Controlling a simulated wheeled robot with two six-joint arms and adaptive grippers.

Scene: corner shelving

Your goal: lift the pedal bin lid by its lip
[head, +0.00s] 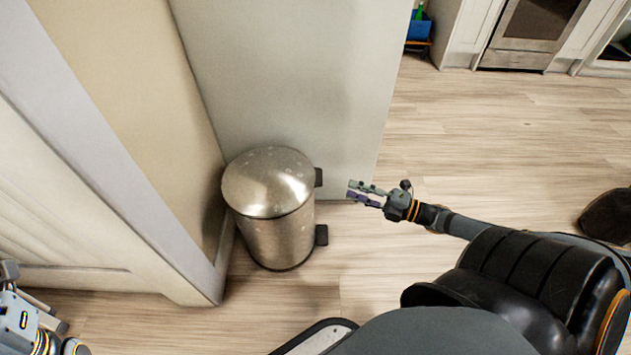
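The pedal bin (281,238) is a brushed-metal cylinder standing upright on the floor in the corner. Its domed lid (268,182) is down on the body. A dark lip (318,177) sticks out from the lid's right side, with a dark pedal (321,235) low on the same side. My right gripper (350,189) is just right of the lip, pointing left at it, apart from it. Its two fingers are parted with nothing between them. My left gripper (8,272) is at the lower left corner, partly cut off by the frame edge, far from the bin.
A grey panel (300,75) stands right behind the bin, and a beige wall with white trim (120,175) is on its left. A blue box (419,28), an oven (535,25) and cabinets are far back.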

